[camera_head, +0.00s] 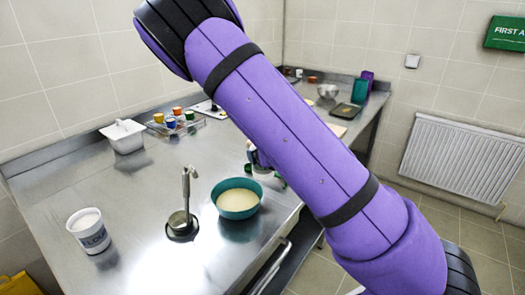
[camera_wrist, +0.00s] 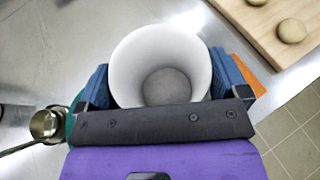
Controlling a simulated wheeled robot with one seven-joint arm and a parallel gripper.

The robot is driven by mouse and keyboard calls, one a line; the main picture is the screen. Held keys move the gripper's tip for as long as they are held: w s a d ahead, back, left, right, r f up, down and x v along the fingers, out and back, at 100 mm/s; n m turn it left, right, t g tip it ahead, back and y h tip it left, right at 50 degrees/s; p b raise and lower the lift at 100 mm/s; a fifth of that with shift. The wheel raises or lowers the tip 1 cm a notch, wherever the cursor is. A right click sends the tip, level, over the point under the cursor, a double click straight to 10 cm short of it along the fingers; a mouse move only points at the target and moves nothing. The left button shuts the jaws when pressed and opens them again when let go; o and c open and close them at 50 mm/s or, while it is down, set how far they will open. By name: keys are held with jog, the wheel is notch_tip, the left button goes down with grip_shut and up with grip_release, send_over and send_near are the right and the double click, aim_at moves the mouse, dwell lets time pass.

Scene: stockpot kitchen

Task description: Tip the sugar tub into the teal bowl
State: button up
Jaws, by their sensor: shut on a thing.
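The teal bowl (camera_head: 222,205) stands on the steel counter and holds a pale cream-coloured content. A sliver of its teal rim shows at the left in the wrist view (camera_wrist: 72,124). My gripper (camera_wrist: 163,82) is shut on a white tub (camera_wrist: 130,58), one blue finger on each side. The tub's open mouth faces the wrist camera; its inside is white with a greyish bottom, and I cannot tell whether that is sugar. In the head view, my purple arm hides most of the gripper and tub, which are just behind and right of the bowl.
A ladle (camera_head: 186,190) stands left of the bowl. A flour tub (camera_head: 88,232) is at the front left. A white container (camera_head: 124,137) and a rack of colored-lid jars (camera_head: 178,122) stand behind. A board (camera_wrist: 262,28) with dough balls lies beyond. The left-middle counter is clear.

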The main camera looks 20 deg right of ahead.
jog(key=shift+s+d+f+m+h, duration=0.4)
jog(key=shift+s+d+f+h, duration=0.2)
jog(key=shift+s+d, duration=0.3)
jog(key=shift+f, duration=0.1)
jog(key=shift+s+d+f+m+h, duration=0.2)
jog(key=shift+s+f+m+h, duration=0.25)
jog(key=shift+f, duration=0.1)
jog(key=shift+s+f+m+h, duration=0.25)
jog(key=shift+s+f, duration=0.05)
